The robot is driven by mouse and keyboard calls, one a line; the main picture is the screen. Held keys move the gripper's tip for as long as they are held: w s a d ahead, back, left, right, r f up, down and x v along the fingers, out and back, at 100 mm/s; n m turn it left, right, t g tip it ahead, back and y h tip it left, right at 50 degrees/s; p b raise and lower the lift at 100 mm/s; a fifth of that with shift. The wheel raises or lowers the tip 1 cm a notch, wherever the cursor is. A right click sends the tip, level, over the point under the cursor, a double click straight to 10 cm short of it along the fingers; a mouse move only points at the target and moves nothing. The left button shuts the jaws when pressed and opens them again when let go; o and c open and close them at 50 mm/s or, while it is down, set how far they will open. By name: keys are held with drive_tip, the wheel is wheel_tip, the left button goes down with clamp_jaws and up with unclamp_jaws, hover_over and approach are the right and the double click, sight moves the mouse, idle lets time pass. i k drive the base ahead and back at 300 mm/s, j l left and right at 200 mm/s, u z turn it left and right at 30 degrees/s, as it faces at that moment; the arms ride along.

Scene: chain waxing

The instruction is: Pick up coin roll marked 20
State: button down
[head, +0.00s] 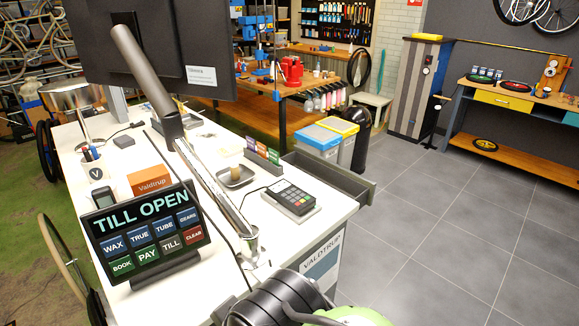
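No coin roll with a readable 20 shows in the head view. A small tan upright piece (236,172) sits in a dark square dish (232,184) on the white counter (150,290); I cannot tell whether it is a coin roll. A grey drawer (340,183) stands pulled out from the counter's right side; its inside is mostly hidden by its walls and the view angle. A black screen (146,228) on the counter reads TILL OPEN. I cannot make out my gripper in this view.
A card terminal (290,197), an orange Valdtrup box (150,180), a rack of coloured cards (262,153) and a white mug (102,172) stand on the counter. A long metal tube crosses above it. Bins (330,135) stand beyond the drawer. Grey floor (450,220) at right is clear.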

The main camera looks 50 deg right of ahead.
sight(234, 168)
drive_tip(key=z, duration=1)
drive_tip(key=k+l+u, duration=0.25)
drive_tip(key=l+u, duration=0.3)
drive_tip(key=l, duration=0.15)
drive_tip(key=l+u, duration=0.3)
drive_tip(key=l, duration=0.2)
drive_tip(key=k+l+u, duration=0.1)
drive_tip(key=l+u, duration=0.2)
drive_tip(key=l, duration=0.15)
drive_tip(key=k+l+u, duration=0.15)
drive_tip(key=l+u, duration=0.2)
drive_tip(key=i+l+u, duration=0.1)
drive_tip(key=l+u, duration=0.25)
drive_tip(key=l, duration=0.25)
drive_tip(key=l+u, duration=0.4)
drive_tip(key=l, duration=0.25)
drive_tip(key=k+l+u, duration=0.1)
drive_tip(key=l+u, duration=0.25)
drive_tip(key=l, duration=0.25)
drive_tip(key=k+l+u, duration=0.15)
drive_tip(key=l+u, duration=0.25)
drive_tip(key=l, duration=0.2)
drive_tip(key=l+u, duration=0.2)
drive_tip(key=l, duration=0.2)
